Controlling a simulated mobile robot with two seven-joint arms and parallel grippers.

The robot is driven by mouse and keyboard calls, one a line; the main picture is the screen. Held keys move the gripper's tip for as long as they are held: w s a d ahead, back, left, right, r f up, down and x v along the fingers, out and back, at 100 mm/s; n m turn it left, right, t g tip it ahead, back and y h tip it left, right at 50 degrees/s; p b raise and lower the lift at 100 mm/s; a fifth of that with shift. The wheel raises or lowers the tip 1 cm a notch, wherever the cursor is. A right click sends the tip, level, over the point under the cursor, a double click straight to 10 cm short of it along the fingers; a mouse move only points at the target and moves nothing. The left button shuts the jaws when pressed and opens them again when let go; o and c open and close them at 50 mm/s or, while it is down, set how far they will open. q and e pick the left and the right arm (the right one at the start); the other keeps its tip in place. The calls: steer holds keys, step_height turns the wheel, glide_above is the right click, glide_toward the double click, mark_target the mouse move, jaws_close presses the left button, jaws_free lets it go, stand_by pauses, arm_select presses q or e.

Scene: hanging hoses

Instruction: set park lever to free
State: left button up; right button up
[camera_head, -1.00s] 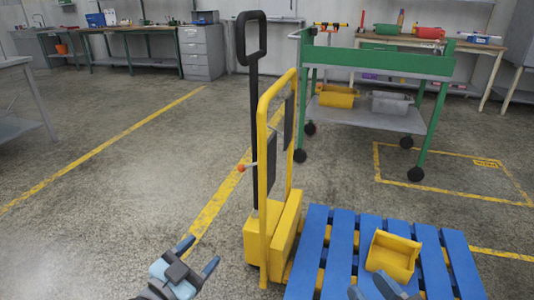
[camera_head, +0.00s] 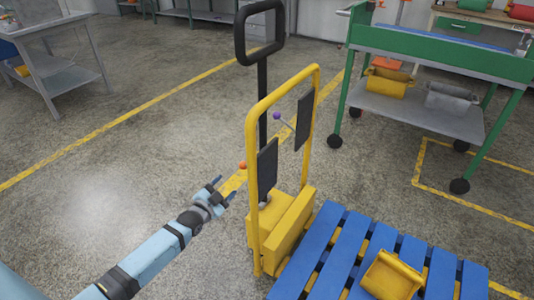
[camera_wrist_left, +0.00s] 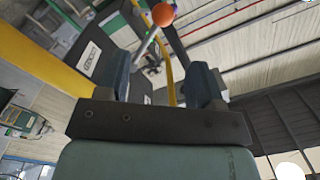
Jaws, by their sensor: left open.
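A yellow pallet truck (camera_head: 252,150) with a tall black handle (camera_head: 240,35) stands upright in the middle of the head view. A lever with an orange knob (camera_head: 242,166) sticks out on its left side; a second lever with a purple knob (camera_head: 277,116) sits between its frame posts. I cannot tell from markings which is the park lever. My left gripper (camera_head: 223,189) is open and empty, just below and left of the orange knob, apart from it. In the left wrist view the orange knob (camera_wrist_left: 163,14) and its metal rod show beyond the open fingers (camera_wrist_left: 162,68).
A blue pallet (camera_head: 330,250) with a yellow bin (camera_head: 391,275) lies right of the truck's base. A green wheeled cart (camera_head: 440,58) stands behind right. A grey table (camera_head: 62,72) is at the far left. The floor left of the truck is clear.

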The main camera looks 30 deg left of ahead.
arm_select(q)
steer(key=w+b, duration=0.4)
steer(key=w, duration=1)
steer(key=shift+b, duration=0.4)
arm_select(e)
steer(key=shift+a+f+y, duration=0.1)
steer(key=shift+a+y, duration=0.5)
steer(key=shift+y, duration=0.2)
